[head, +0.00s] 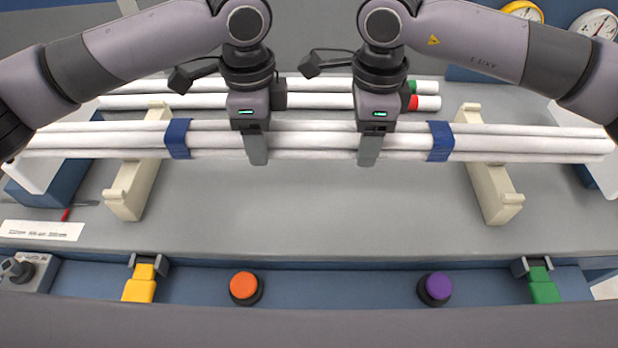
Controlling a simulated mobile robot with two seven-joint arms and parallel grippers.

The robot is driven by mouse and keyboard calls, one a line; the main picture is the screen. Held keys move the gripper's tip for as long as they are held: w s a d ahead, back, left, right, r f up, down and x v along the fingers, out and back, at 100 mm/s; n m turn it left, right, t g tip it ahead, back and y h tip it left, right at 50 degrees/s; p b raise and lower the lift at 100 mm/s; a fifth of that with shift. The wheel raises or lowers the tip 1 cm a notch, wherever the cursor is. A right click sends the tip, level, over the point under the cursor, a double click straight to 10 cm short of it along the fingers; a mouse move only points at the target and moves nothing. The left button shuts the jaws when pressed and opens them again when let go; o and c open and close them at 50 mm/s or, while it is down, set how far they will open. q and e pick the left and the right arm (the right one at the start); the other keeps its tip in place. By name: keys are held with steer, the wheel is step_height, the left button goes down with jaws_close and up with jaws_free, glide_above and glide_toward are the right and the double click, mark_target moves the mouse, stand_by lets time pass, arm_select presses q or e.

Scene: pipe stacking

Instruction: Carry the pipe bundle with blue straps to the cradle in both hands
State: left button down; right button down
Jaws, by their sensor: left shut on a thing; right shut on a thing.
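The bundle of white pipes with blue straps (310,141) runs left to right across the head view. One blue strap (178,139) is left of my grippers, the other (441,141) right of them. My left gripper (256,150) and my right gripper (368,150) are both shut on the bundle, between the straps. The cradle shows as two cream supports, a left one (128,195) and a right one (495,190). The bundle passes across both supports in the picture. I cannot tell whether it touches them or is above them.
Behind lie more white pipes (320,101), with a red band (413,103) and a green band. An orange knob (244,286), a purple knob (436,287), a yellow latch (140,285) and a green latch (542,285) line the front edge. The grey bench (310,210) between the supports is clear.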

arm_select(q)
steer(key=shift+f+b, duration=0.3)
steer(key=shift+f, duration=0.3)
arm_select(e)
steer(key=shift+a+f, duration=0.1)
steer(key=shift+f, duration=0.5)
arm_select(q)
steer(key=shift+w+f+b, duration=0.1)
steer(key=shift+f+b, duration=0.3)
steer(key=shift+f, duration=0.05)
arm_select(e)
steer(key=shift+w+f, duration=0.1)
steer(key=shift+f, duration=0.35)
arm_select(q)
steer(key=shift+f, duration=0.15)
arm_select(e)
steer(key=shift+f, duration=0.15)
